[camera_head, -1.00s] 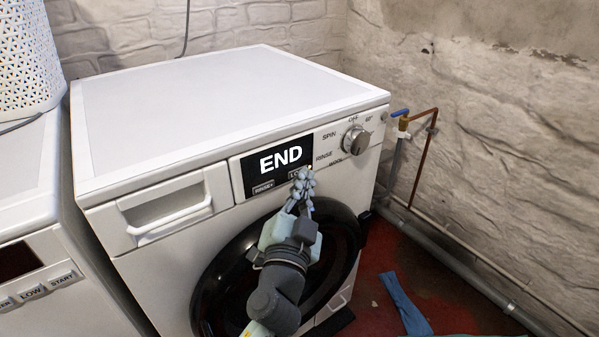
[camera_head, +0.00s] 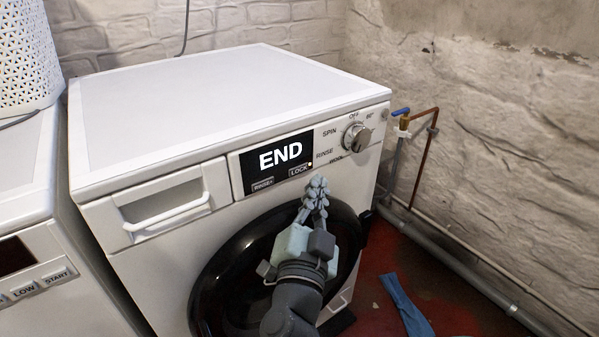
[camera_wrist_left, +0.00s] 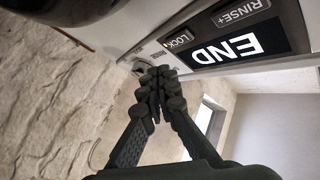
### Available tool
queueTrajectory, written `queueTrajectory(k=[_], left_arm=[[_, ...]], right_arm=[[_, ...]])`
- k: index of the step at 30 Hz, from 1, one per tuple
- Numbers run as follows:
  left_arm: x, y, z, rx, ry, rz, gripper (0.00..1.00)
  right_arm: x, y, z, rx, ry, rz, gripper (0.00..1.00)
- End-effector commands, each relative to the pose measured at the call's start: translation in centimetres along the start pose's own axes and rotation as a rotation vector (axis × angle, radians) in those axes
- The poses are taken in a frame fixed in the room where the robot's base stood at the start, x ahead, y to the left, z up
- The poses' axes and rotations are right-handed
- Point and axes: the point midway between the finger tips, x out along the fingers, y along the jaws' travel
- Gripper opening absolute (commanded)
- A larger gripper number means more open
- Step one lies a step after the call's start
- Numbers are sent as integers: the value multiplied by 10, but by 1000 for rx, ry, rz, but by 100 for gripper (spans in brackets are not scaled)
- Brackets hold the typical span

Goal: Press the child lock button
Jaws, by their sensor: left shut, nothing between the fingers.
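The white washing machine (camera_head: 230,105) has a dark display (camera_head: 277,160) that reads END. The LOCK button (camera_head: 299,171) is at the display's lower right, with a small white light beside it. The LOCK button also shows in the left wrist view (camera_wrist_left: 178,39), beside the RINSE+ button (camera_wrist_left: 242,13). My left gripper (camera_head: 317,183) is shut and empty, in front of the machine just below and right of the LOCK button. In the left wrist view its fingertips (camera_wrist_left: 160,75) appear apart from the button. My right gripper is out of view.
The round black door (camera_head: 222,290) is behind my left arm. A drawer (camera_head: 170,205) is left of the display and a knob (camera_head: 357,138) to its right. Pipes (camera_head: 423,160) run along the right wall. A blue cloth (camera_head: 405,303) lies on the red floor.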

Motion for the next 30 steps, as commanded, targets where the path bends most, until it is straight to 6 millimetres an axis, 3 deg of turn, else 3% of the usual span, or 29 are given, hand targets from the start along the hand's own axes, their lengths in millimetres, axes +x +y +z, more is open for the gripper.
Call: queueTrajectory(k=[9,30], left_arm=[[-19,14,-13,1,0,-1,0],[-19,14,-14,1,0,0,0]], right_arm=[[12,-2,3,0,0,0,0],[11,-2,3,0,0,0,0]])
